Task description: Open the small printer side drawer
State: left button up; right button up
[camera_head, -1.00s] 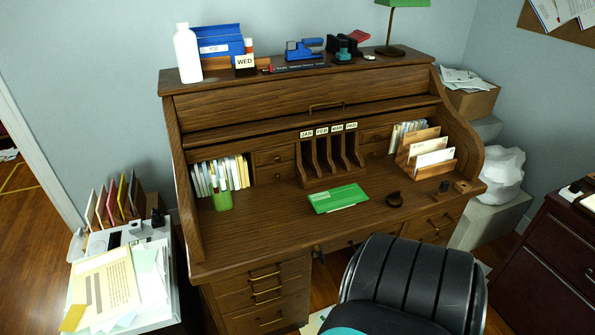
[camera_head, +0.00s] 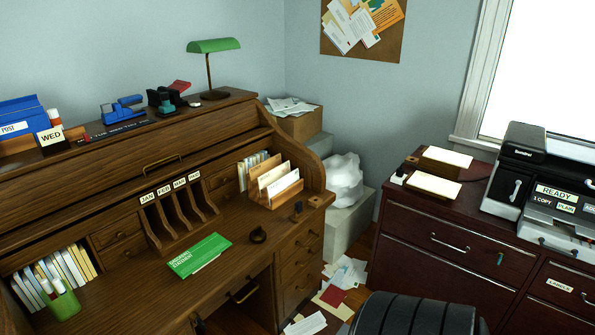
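A black and grey printer (camera_head: 528,165) stands on a dark red-brown cabinet at the right; the right frame edge cuts it off. A label on its front reads READY. A small handle (camera_head: 515,190) is on its left black part, which looks closed. A grey front section (camera_head: 562,222) with a PLAIN label and handles sits lower on the printer. I cannot tell which part is the small side drawer. Neither of my grippers is in view.
The dark cabinet (camera_head: 420,262) has closed drawers, one labelled LABELS. A black chair (camera_head: 415,315) stands in front of it. A wooden roll-top desk (camera_head: 120,240) fills the left. Papers (camera_head: 340,280) lie on the floor between desk and cabinet.

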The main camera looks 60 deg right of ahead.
aim_at(219, 177)
jog(key=i+z, duration=0.1)
jog(key=z, duration=1.55)
jog(key=i+j, duration=0.4)
jog(key=i+j+z, duration=0.15)
jog(key=i+j, duration=0.3)
jog(key=j, duration=0.15)
